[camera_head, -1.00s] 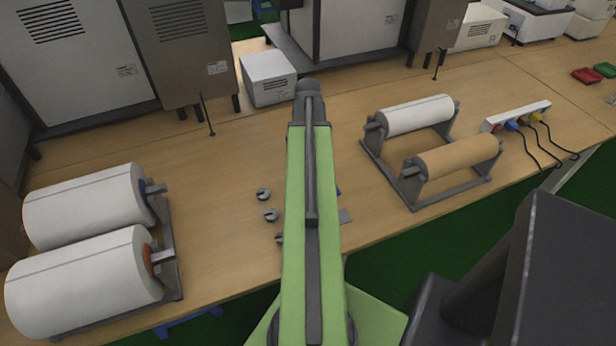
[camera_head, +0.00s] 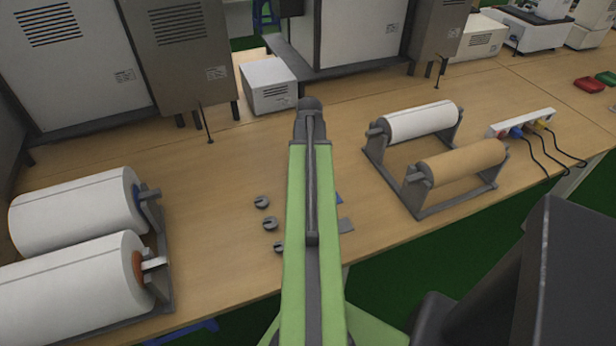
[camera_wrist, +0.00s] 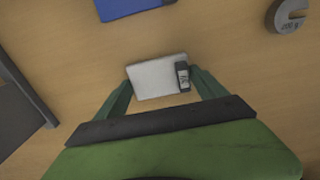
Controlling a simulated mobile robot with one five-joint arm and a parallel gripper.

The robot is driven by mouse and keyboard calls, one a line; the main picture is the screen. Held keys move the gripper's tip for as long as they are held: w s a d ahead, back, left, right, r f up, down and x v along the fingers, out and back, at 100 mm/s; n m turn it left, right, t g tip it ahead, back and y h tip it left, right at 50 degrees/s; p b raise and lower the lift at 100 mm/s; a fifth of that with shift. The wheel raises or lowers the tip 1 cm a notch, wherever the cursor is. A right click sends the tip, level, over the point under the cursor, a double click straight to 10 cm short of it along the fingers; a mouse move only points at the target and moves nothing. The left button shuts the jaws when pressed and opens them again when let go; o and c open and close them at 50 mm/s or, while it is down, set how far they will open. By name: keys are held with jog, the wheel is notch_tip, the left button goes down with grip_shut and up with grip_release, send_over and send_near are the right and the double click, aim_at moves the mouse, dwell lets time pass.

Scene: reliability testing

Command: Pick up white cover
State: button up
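The white cover (camera_wrist: 154,81), a pale flat rectangle, lies on the wooden table in the wrist view. In the head view my arm hides the fingers, and I cannot make out the cover there.
A blue object (camera_wrist: 128,6) and a slotted grey weight (camera_wrist: 287,16) lie near the cover. A dark frame (camera_wrist: 20,112) is at the left. In the head view, roll stands flank my arm, with a brown roll (camera_head: 460,162) and white rolls (camera_head: 75,210).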

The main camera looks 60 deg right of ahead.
jog(key=c, duration=0.4)
jog(key=shift+c, duration=0.2)
jog(key=shift+r, duration=0.1)
